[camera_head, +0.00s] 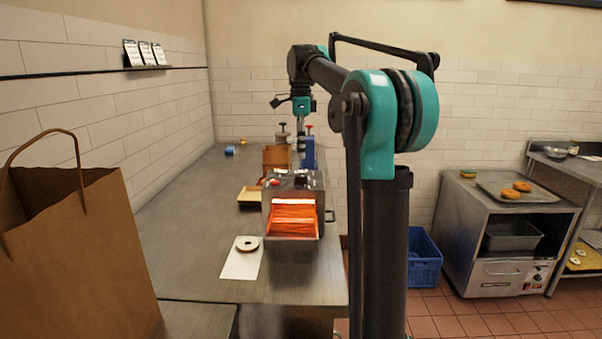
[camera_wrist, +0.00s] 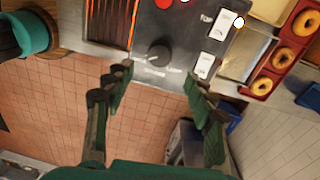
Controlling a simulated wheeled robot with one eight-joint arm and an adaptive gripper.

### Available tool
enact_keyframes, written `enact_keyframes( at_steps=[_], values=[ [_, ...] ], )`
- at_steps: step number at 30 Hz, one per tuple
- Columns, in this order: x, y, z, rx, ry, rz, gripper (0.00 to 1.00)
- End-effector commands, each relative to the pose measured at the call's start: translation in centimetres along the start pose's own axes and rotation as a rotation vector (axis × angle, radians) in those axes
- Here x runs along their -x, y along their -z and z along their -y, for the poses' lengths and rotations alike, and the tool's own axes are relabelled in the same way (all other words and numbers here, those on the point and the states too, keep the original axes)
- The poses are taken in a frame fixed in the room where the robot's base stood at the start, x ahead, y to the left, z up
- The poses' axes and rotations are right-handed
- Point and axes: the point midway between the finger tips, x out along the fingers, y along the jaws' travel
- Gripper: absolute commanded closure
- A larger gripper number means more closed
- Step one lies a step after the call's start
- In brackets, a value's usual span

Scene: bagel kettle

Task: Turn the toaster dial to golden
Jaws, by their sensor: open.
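The toaster (camera_head: 310,187) stands on the steel counter in the head view, with a glowing orange opening facing me. In the wrist view its dark panel (camera_wrist: 180,30) carries a round dark dial (camera_wrist: 158,53) with small marks around it. I cannot read the marks or tell the dial's setting. My gripper (camera_wrist: 157,73) is open, its two green-and-black fingers apart on either side of the dial in the picture. Nothing is between them, and contact with the dial does not show. In the head view my gripper (camera_head: 301,148) points down beyond the toaster.
A white card with a round item (camera_head: 247,243) lies in front of the toaster. A paper bag (camera_head: 75,240) stands at the left. White switch plates (camera_wrist: 220,22) are beside the dial, and a red tray of bagels (camera_wrist: 268,82) is to its right. A blue crate (camera_head: 424,260) is on the floor.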

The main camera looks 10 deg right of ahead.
Motion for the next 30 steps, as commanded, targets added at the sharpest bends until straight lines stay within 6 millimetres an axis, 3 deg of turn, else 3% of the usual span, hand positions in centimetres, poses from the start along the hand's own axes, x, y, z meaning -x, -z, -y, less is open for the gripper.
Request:
enact_keyframes(
  at_steps=[6, 13, 26, 30],
  values=[
    [-4.3, 0.0, 0.0, 0.000, 0.000, 0.000, 0.45],
    [-7.2, 0.0, 0.0, 0.000, 0.000, 0.000, 0.45],
    [-8.0, 0.0, 0.0, 0.000, 0.000, 0.000, 0.45],
    [-8.0, 0.0, 0.0, 0.000, 0.000, 0.000, 0.62]
  ],
)
